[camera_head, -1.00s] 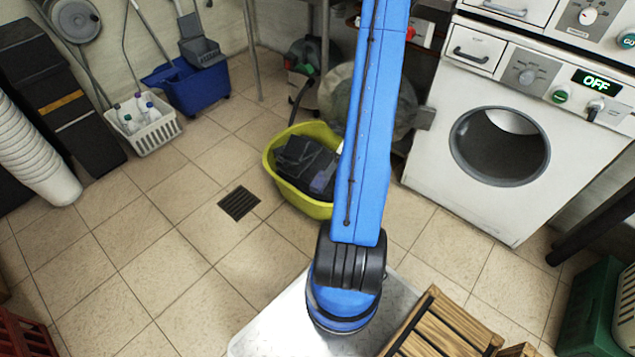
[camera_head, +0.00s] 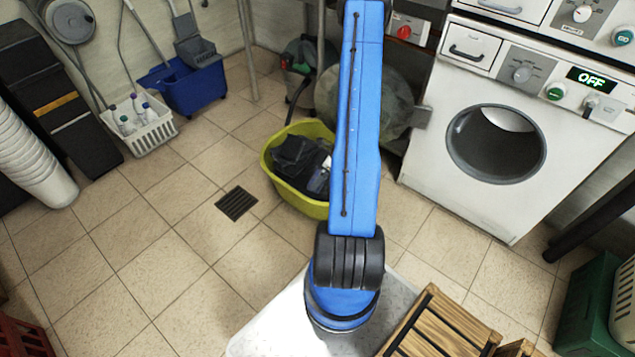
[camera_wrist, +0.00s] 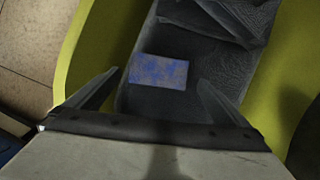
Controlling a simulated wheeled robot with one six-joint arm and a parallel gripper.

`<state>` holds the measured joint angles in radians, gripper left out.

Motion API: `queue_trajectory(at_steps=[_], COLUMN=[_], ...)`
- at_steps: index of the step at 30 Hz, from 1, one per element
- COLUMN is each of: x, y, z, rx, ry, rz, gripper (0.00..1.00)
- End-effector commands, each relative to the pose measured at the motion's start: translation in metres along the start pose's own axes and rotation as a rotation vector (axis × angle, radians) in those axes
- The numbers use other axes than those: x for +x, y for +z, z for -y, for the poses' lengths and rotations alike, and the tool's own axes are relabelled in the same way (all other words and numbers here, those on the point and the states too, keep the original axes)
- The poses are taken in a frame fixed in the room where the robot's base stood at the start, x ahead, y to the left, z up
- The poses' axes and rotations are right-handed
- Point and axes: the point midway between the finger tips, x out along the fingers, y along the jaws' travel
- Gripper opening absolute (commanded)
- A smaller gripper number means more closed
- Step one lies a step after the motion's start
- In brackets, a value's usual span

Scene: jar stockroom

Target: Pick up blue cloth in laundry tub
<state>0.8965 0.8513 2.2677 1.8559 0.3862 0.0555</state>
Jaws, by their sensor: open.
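The yellow-green laundry tub (camera_head: 272,168) stands on the tiled floor, partly behind my blue arm in the head view. Its wall (camera_wrist: 90,45) also shows in the wrist view. Dark cloths (camera_wrist: 215,25) lie in the tub. A small mottled blue and grey patch, which looks like the blue cloth (camera_wrist: 158,71), lies on dark cloth between my fingers in the wrist view. My gripper (camera_wrist: 159,77) is open above it, a finger on each side, with nothing held. Whether the fingers touch the cloth I cannot tell. The head view does not clearly show my gripper.
A washing machine (camera_head: 445,120) stands right of the tub. A floor drain (camera_head: 236,203), a white bottle basket (camera_head: 150,135) and a blue mop bucket (camera_head: 192,88) are to the left. A wooden slatted piece (camera_head: 437,325) is in front. Floor left of the tub is clear.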

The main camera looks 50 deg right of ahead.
Motion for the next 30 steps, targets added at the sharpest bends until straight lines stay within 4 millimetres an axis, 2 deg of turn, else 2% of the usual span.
queue_trajectory(at_steps=[9,20,21,25,30], x=[0.038,0.044,0.044,0.044,0.044], y=[0.0,0.0,0.0,0.0,0.0], z=[-0.002,-0.001,-0.001,-0.001,-0.001], rx=[0.001,0.001,0.001,0.001,0.001], ry=[0.002,0.0,0.0,0.0,0.0], rz=[-0.001,-0.001,-0.001,0.0,0.0], gripper=[1.0,1.0,0.95,0.65,0.65])
